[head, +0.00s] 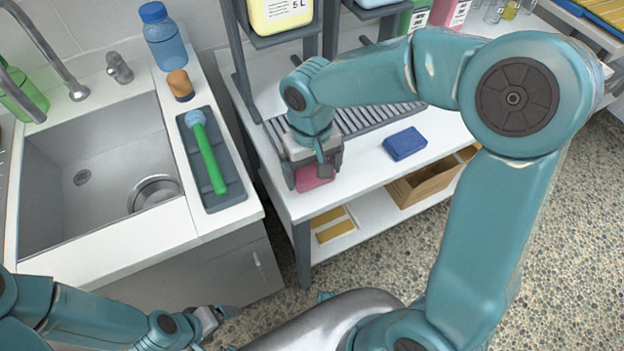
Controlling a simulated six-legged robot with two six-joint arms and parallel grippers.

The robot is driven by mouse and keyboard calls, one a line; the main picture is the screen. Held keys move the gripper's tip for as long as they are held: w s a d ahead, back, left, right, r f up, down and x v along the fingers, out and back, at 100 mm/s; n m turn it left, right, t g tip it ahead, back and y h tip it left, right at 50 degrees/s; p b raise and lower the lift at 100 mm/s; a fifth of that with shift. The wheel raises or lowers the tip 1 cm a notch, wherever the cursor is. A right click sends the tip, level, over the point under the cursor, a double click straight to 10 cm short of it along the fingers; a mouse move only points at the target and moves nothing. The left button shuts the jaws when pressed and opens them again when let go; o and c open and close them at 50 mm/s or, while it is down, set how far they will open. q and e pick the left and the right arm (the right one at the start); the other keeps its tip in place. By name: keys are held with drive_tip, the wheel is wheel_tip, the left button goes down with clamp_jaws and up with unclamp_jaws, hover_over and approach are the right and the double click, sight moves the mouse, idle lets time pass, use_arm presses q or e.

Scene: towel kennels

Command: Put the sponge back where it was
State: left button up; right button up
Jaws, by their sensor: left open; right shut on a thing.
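A pink sponge (314,178) is between the fingers of my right gripper (316,177), which points down at the front left of the white table (375,184). My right gripper is shut on it; I cannot tell whether the sponge touches the tabletop. A blue sponge (405,144) lies on the same table to the right, apart from the gripper. My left gripper (222,318) is open and empty, low in front of the sink cabinet.
A grey tray (232,194) with a green-handled brush (208,155) lies beside the sink (62,205). A slatted grey rack (370,118) and a dark shelf frame with jugs stand behind the pink sponge. A wooden crate (423,184) sits below the tabletop.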

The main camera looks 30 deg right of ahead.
sight(313, 181)
wheel_tip(313, 181, down, 4)
drive_tip(key=shift+f, duration=0.15)
drive_tip(key=shift+s+b, duration=0.1)
drive_tip(key=shift+b, duration=0.2)
drive_tip(key=shift+f, duration=0.15)
drive_tip(key=o, duration=0.8)
drive_tip(key=shift+c, duration=0.2)
drive_tip(key=shift+r, duration=0.2)
